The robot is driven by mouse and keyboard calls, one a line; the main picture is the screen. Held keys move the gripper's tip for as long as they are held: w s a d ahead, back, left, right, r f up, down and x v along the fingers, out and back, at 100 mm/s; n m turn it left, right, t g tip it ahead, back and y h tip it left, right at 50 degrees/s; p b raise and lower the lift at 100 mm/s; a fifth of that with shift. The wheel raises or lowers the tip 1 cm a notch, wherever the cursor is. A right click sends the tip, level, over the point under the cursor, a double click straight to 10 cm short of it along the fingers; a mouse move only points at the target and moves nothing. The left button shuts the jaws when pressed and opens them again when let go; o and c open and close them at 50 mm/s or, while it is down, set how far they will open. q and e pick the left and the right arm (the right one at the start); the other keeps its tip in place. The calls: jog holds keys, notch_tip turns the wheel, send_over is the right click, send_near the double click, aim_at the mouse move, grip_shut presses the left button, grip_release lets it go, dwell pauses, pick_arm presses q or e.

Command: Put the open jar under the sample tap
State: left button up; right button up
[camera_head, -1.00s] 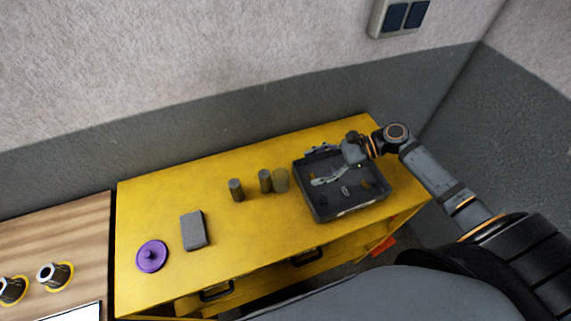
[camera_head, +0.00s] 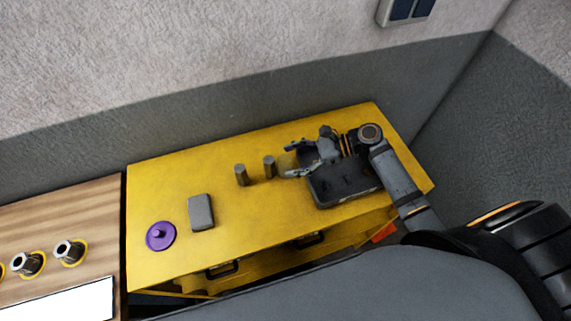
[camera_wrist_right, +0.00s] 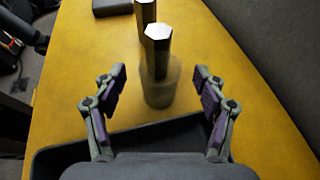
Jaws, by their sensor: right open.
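A translucent, open-looking jar (camera_wrist_right: 160,88) stands on the yellow cabinet top, just in front of a hexagonal metal bar in the right wrist view. In the head view the jar (camera_head: 286,162) is faint and partly covered by my right gripper (camera_head: 288,160). My right gripper (camera_wrist_right: 160,92) is open, with one finger on each side of the jar's line and the jar a little ahead, apart from both fingers. My left gripper is not in view. I see no sample tap that I can identify.
Two upright hexagonal bars (camera_head: 241,175) stand left of the jar. A dark tray (camera_head: 330,203) lies under my right gripper. A grey block (camera_head: 201,212) and a purple knobbed disc (camera_head: 161,236) are further left. Metal fittings (camera_head: 70,252) sit on the wooden top (camera_head: 60,215).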

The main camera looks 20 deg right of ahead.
jog(key=shift+x, duration=1.15)
jog(key=shift+d, duration=0.2)
jog(key=c, duration=1.2)
